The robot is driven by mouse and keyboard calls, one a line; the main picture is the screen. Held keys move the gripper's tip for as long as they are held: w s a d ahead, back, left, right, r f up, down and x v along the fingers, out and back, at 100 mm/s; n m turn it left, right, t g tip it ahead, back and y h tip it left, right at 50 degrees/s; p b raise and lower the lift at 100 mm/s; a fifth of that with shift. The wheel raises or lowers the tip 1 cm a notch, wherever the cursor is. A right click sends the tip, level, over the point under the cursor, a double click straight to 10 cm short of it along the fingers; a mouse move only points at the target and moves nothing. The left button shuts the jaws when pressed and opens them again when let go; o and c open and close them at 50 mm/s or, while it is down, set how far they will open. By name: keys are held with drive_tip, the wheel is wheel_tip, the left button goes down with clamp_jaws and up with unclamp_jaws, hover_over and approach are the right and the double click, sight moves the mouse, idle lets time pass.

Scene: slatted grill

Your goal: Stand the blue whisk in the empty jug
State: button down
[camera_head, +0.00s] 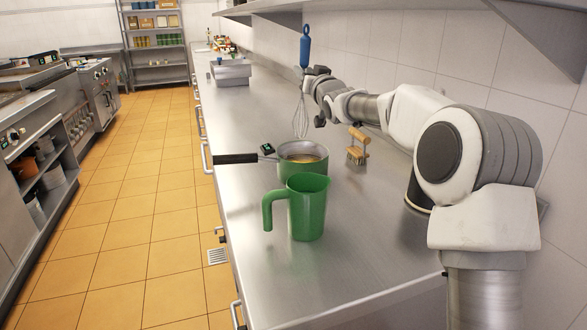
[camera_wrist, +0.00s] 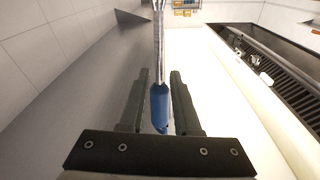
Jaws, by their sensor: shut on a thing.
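The blue whisk (camera_head: 305,45) is upright above the counter, blue handle up and wire loops down. My gripper (camera_head: 306,72) is shut on it near the lower end of the handle. In the wrist view the whisk's blue handle (camera_wrist: 159,108) lies between the two dark fingers of my gripper (camera_wrist: 159,72). The green jug (camera_head: 307,212) stands upright on the counter, nearer the camera than the whisk, its handle to the left. Its inside is mostly hidden by its front wall. The whisk is apart from the jug, beyond it.
A black-handled utensil (camera_head: 236,158) reaches over the counter's left edge. A small black device (camera_head: 267,148) is beside the bowl. A wooden item (camera_head: 357,145) stands to the right. The front counter (camera_head: 350,260) is clear.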

sight(305, 56)
drive_tip(key=shift+r+p, duration=1.65)
drive_tip(key=shift+r, duration=0.4)
